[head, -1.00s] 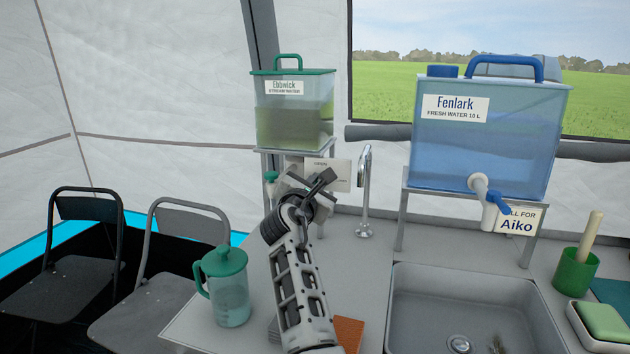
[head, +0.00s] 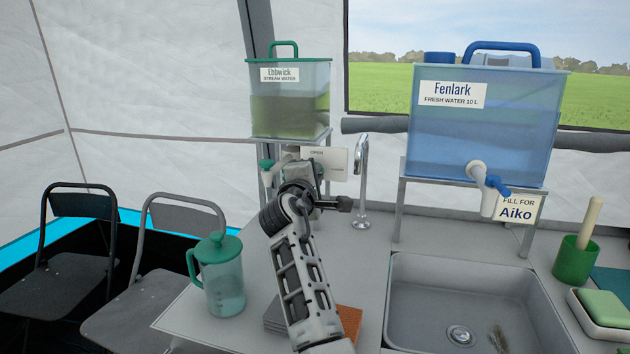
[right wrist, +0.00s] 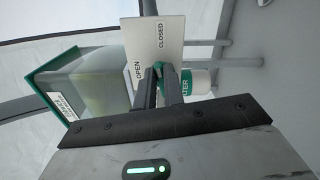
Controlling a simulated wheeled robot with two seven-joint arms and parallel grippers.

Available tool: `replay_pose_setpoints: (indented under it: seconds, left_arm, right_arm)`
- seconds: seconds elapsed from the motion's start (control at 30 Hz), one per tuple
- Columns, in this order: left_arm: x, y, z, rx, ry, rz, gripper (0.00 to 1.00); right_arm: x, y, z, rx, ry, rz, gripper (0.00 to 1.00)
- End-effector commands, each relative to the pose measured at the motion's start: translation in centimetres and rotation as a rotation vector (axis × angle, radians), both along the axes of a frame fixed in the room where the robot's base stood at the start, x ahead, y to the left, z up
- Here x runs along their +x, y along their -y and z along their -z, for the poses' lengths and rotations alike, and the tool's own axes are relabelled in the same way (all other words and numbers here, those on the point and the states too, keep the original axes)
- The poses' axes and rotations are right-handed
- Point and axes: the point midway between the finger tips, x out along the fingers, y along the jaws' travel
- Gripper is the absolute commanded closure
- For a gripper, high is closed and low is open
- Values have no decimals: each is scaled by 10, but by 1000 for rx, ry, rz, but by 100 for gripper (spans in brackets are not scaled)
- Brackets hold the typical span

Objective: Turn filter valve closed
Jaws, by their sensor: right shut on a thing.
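My right gripper (head: 318,182) reaches to the stand under the Ebbwick stream-water tank (head: 290,112). In the right wrist view, its two fingers (right wrist: 162,86) are close together, shut on the green filter valve handle (right wrist: 187,78), which they partly cover. A white body with a green band and a partly hidden label (right wrist: 200,82) shows just behind. A white plate marked OPEN and CLOSED (right wrist: 153,48) stands behind the fingers, which point near its lower edge. In the head view, the gripper hides the valve and part of the plate (head: 337,160). My left gripper is out of view.
A green-lidded jug (head: 222,280) stands at the counter's left edge. The blue Fenlark tank (head: 480,125) stands on a rack at right. Folding chairs (head: 75,265) are at left.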

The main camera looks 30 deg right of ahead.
Motion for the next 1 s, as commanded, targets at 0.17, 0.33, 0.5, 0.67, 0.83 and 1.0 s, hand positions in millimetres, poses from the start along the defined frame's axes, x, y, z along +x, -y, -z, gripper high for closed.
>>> replay_pose_setpoints:
  seconds: [0.17,0.33,0.5,0.67,0.83,1.0]
  left_arm:
    - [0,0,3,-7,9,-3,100]
    - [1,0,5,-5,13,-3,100]
    - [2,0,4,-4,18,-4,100]
    - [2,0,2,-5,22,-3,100]
    - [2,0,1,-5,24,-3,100]
    - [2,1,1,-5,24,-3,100]
  right_arm:
    - [0,0,3,70,81,1,100]
    - [0,1,3,112,129,1,100]
    - [0,1,3,133,153,1,100]
    - [0,1,3,140,161,1,100]
    - [0,1,3,140,162,1,100]
    - [0,1,3,140,161,1,79]
